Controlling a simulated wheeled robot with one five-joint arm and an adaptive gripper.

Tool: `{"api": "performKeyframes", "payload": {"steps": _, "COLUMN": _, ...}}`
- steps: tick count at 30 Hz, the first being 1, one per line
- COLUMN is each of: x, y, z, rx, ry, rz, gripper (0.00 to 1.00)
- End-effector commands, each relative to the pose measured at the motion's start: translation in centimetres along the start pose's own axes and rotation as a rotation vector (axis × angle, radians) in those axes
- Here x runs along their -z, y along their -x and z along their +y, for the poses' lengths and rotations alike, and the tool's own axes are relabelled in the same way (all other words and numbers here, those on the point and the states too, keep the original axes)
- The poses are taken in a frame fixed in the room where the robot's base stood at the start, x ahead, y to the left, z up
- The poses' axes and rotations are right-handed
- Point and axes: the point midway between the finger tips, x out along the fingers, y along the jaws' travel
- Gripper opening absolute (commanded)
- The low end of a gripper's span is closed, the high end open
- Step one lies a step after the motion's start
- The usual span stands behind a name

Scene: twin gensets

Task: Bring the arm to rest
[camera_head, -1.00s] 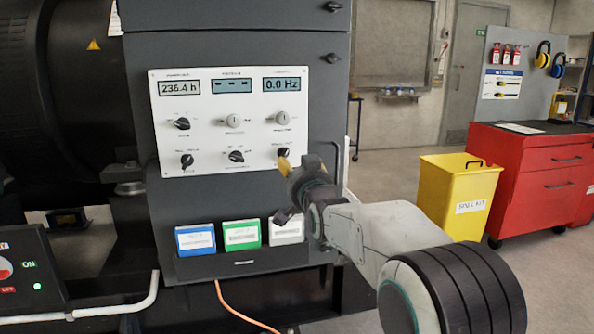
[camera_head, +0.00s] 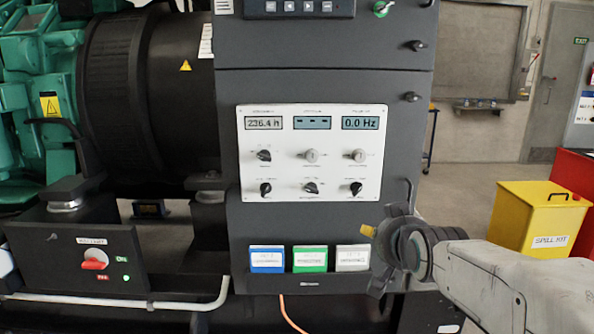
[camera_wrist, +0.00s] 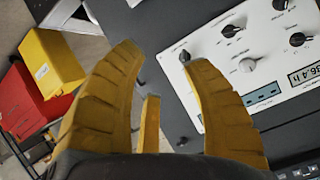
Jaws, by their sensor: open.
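My gripper (camera_head: 368,232) is in front of the lower right of the dark generator cabinet (camera_head: 325,85), right of the white control panel (camera_head: 310,153). In the wrist view its yellow fingers (camera_wrist: 160,85) are spread apart with nothing between them. The arm reaches in from the lower right of the head view. The panel carries several knobs and three displays, reading 236.4 h, dashes and 0.0 Hz. The panel also shows tilted in the wrist view (camera_wrist: 225,80), beyond the right finger. I cannot tell how far the fingers are from the cabinet.
A yellow spill kit bin (camera_head: 540,220) and red cabinet (camera_head: 575,178) stand at right. A switch box (camera_head: 80,258) is at left.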

Motion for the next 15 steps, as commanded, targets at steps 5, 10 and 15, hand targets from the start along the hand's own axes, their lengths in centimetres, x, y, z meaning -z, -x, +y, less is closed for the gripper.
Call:
{"api": "performKeyframes", "payload": {"steps": 5, "x": -2.1, "y": 8.4, "z": 0.7, "rx": -0.065, "ry": 0.103, "rz": -0.227, "gripper": 0.44}}
{"api": "performKeyframes", "payload": {"steps": 10, "x": -5.6, "y": 15.5, "z": 1.9, "rx": -0.104, "ry": 0.193, "rz": -0.440, "gripper": 0.44}}
{"api": "performKeyframes", "payload": {"steps": 15, "x": -8.6, "y": 21.4, "z": 2.9, "rx": -0.121, "ry": 0.260, "rz": -0.610, "gripper": 0.44}}
